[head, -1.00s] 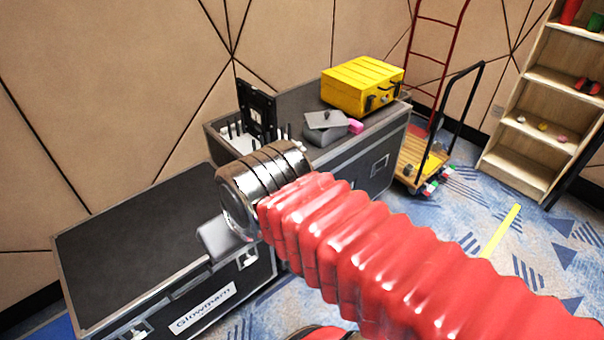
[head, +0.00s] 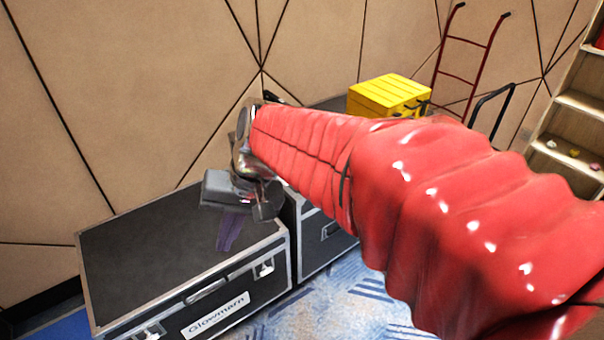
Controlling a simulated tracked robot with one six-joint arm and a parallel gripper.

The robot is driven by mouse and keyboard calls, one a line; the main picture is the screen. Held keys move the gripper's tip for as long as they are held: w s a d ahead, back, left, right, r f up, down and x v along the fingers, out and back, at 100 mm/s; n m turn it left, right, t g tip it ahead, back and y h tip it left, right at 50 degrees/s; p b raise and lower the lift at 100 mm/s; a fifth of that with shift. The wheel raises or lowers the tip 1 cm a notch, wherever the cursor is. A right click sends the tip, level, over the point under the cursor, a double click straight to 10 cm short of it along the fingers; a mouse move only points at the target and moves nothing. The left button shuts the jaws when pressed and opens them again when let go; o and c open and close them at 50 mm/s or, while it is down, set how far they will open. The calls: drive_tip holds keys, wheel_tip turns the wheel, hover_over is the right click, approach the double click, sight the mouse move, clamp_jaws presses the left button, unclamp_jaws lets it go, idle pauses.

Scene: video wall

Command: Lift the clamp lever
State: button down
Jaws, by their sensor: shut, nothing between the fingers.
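My gripper (head: 230,238) hangs at the end of my red-sleeved arm, over the near black case. Its dark purplish fingers point down and look shut, with nothing seen between them. The clamp lever cannot be made out. The arm covers most of the far case's top, including the place where a black upright frame stood in the earlier view. Only a small dark piece (head: 271,97) shows above the sleeve there.
The near black case (head: 150,265) has a flat, bare top with metal edges. A second case (head: 325,236) stands behind it, with a yellow box (head: 388,95) on it. A red hand truck (head: 462,55) and a wooden shelf (head: 575,105) stand at right.

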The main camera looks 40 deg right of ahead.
drive_tip(key=w+d+f+m+y, duration=0.2)
drive_tip(key=w+m+y, duration=0.15)
drive_tip(key=w, duration=0.45)
drive_tip(key=w+d+f+m+y, duration=0.2)
drive_tip(key=w+m+y, duration=0.15)
drive_tip(key=w, duration=0.45)
drive_tip(key=w+d+f+m+t+y, duration=0.2)
drive_tip(key=w+d+f+m+t, duration=0.25)
drive_tip(key=d, duration=0.25)
drive_tip(key=w+d+f+m+t+y, duration=0.1)
drive_tip(key=w+d+f+m+t, duration=0.2)
drive_tip(key=w+d+f, duration=0.4)
drive_tip(key=d+f+m+t+h, duration=0.2)
drive_tip(key=d+f+m+t, duration=0.25)
drive_tip(key=d, duration=0.35)
drive_tip(key=d+f+m+t+h, duration=0.25)
drive_tip(key=d+f+t, duration=0.2)
drive_tip(key=d, duration=0.45)
drive_tip(key=s+d+f+m+t+h, duration=0.4)
drive_tip(key=s+d+f+m+h, duration=0.5)
drive_tip(key=d+f, duration=0.3)
drive_tip(key=shift+s+f, duration=0.35)
drive_tip(key=shift+f, duration=0.35)
drive_tip(key=shift+w, duration=0.1)
drive_tip(key=x, duration=1)
drive_tip(key=shift+r, duration=0.15)
